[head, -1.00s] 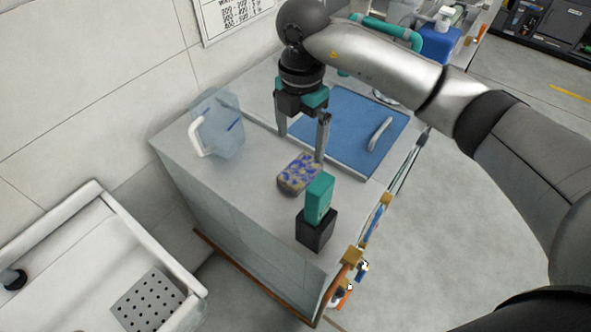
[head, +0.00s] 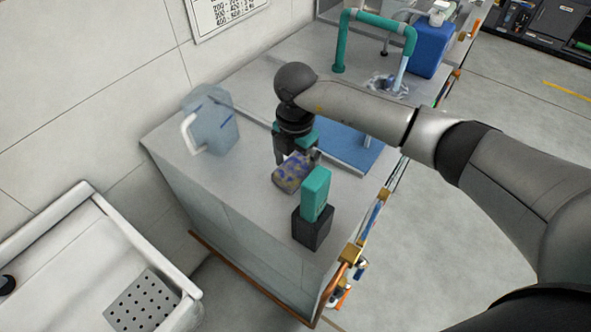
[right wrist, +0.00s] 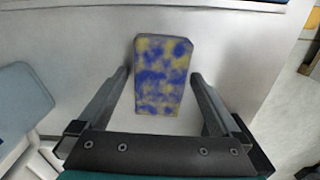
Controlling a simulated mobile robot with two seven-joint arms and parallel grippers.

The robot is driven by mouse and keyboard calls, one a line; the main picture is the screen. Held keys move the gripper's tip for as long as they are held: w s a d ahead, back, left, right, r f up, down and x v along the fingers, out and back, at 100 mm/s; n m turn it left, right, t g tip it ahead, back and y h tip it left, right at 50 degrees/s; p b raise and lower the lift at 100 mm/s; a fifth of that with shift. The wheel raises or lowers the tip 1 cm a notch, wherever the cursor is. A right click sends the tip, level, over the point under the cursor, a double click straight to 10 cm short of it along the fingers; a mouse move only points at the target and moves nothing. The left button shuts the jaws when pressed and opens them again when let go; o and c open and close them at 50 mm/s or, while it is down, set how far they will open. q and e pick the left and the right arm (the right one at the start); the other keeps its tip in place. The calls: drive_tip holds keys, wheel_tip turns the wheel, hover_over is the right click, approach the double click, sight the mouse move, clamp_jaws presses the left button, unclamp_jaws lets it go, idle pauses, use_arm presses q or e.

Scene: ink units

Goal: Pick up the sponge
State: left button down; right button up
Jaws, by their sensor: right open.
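The sponge (head: 291,173) is a grey-tan block with blue and yellow blotches, lying on the pale counter top. It also shows in the right wrist view (right wrist: 162,75), between and slightly beyond the two fingers. My right gripper (head: 298,160) is open and low, close over the sponge from its far side in the head view. In the right wrist view, my right gripper (right wrist: 158,85) has a finger on each side with a visible gap to the sponge. The lower fingers are partly hidden by the sponge in the head view. My left gripper is out of view.
A teal block in a black holder (head: 313,208) stands just in front of the sponge. A clear jug (head: 212,122) with a white handle stands at the left. The counter's front edge has small fittings.

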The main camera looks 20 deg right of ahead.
sight(295, 166)
drive_tip(key=c, duration=1.3)
drive_tip(key=shift+o, duration=0.2)
drive_tip(key=shift+r, duration=0.15)
wheel_tip(295, 166, up, 20)
drive_tip(key=p, duration=0.2)
drive_tip(key=o, duration=0.8)
drive_tip(key=c, duration=0.7)
drive_tip(key=shift+f+p, duration=0.2)
drive_tip(key=shift+p, duration=0.1)
